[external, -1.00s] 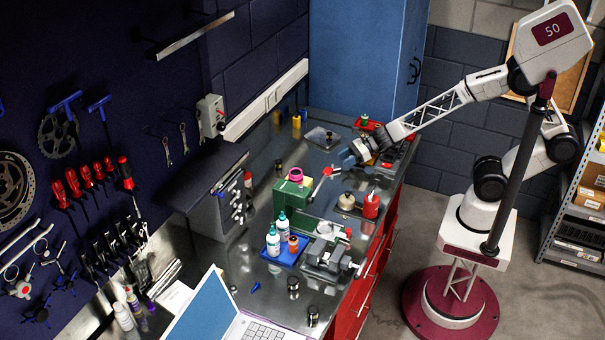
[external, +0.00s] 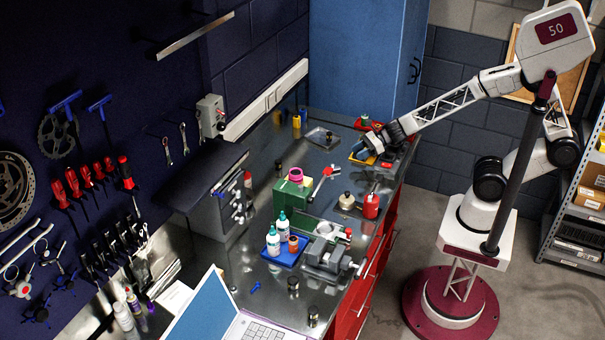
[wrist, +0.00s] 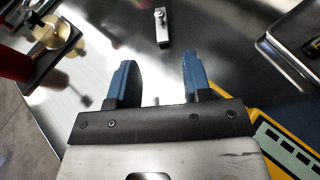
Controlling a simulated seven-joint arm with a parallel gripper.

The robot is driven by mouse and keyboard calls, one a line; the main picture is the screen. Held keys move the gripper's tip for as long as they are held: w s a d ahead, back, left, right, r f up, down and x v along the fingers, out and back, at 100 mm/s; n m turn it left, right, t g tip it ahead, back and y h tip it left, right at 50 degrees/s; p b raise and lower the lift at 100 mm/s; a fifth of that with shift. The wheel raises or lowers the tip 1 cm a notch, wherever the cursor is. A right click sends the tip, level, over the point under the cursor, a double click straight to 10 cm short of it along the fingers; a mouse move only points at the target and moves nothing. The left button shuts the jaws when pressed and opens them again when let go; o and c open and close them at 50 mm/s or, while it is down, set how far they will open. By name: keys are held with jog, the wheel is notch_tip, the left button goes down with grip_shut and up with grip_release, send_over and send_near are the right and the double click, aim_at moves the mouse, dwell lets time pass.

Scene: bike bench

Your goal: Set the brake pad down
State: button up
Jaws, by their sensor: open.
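A small pale metal block with a post on top, which looks like the brake pad (wrist: 163,30), lies on the steel bench in the wrist view. It is ahead of my fingertips and apart from them. I cannot make it out in the external view. My gripper (wrist: 156,80) is open, with two blue fingers and nothing between them. In the external view my gripper (external: 366,148) is low over the far right part of the bench, and it hides part of what lies there.
A yellow item (wrist: 262,107) with pale slots lies under my gripper's right side. A metal tray (wrist: 272,44) is at the upper right. A red bottle (external: 371,206) and a brass-topped piece (external: 346,200) stand nearer. The vise (external: 325,257) and blue tray (external: 278,258) are further off.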

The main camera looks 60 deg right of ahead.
jog(key=shift+r, duration=0.1)
jog(key=shift+s+r+n, duration=0.3)
jog(key=shift+r+n, duration=0.1)
jog(key=shift+n, duration=0.1)
jog(key=s+d+r+n+g+h, duration=0.1)
jog(key=s+r+n+g, duration=0.1)
jog(key=s+r+n, duration=0.3)
jog(key=s+d+r+n+g, duration=0.2)
jog(key=s+r+n+g, duration=0.15)
jog(key=s+n, duration=0.35)
jog(key=s+d+r+n+h, duration=0.2)
jog(key=s+d+n+h, duration=0.2)
jog(key=s+d+n, duration=0.2)
jog(key=s+d+r+n+g+h, duration=0.1)
jog(key=s+d+r+n+h, duration=0.1)
jog(key=s+d+n+h, duration=0.2)
jog(key=s+d+n, duration=0.3)
jog(key=shift+d+r+n+h, duration=0.25)
jog(key=shift+r+n+h, duration=0.15)
jog(key=shift+o, duration=0.5)
jog(key=shift+g, duration=0.25)
